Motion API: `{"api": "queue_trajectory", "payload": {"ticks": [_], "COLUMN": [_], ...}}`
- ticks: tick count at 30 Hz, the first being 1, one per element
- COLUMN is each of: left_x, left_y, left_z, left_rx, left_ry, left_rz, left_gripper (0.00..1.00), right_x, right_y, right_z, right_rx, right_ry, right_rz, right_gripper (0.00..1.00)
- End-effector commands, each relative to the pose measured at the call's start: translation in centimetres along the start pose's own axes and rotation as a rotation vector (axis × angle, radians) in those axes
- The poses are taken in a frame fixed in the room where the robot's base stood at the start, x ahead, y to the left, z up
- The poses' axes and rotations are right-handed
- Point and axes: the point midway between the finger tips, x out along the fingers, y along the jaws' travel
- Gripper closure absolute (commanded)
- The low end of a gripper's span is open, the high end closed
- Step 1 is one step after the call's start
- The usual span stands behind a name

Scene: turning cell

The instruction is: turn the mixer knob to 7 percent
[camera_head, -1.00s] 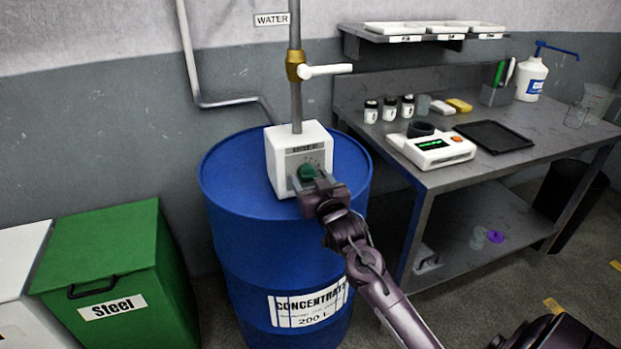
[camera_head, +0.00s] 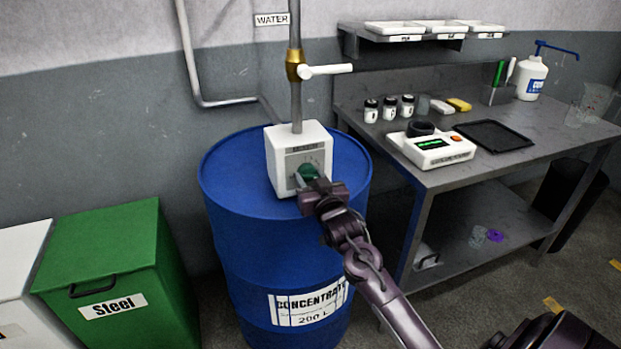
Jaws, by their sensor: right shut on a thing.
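The mixer is a white box (camera_head: 284,150) with a grey front panel, standing on top of the blue concentrate drum (camera_head: 240,230). Its green knob (camera_head: 306,173) sits low on the panel. My right gripper (camera_head: 307,181) is at the panel and shut on the knob, covering part of it. The scale marks around the knob are too small to read, so I cannot tell the setting. My left gripper is not in view.
A pipe with a brass valve and white lever (camera_head: 326,70) rises from the mixer. A grey bench (camera_head: 465,175) at right carries a meter (camera_head: 440,149), a black tray (camera_head: 494,136) and several small jars. A green steel bin (camera_head: 110,260) stands at left.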

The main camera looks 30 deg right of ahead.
Motion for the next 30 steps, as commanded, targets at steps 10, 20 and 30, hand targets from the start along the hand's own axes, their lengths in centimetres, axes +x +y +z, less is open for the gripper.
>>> {"api": "queue_trajectory", "payload": {"ticks": [10, 20, 30], "left_x": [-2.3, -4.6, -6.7], "left_y": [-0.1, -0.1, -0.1], "left_z": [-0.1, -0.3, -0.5], "left_rx": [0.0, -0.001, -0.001], "left_ry": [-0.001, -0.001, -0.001], "left_rz": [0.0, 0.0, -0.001], "left_gripper": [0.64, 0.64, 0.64], "right_x": [0.0, 0.0, 0.0], "right_y": [-0.1, -0.2, -0.2], "right_z": [-0.3, -0.2, -0.3], "right_rx": [0.23, 0.544, 0.864], "right_ry": [-0.003, -0.004, -0.003], "right_rz": [0.002, 0.002, 0.003], "right_gripper": [0.82, 0.82, 0.82]}}
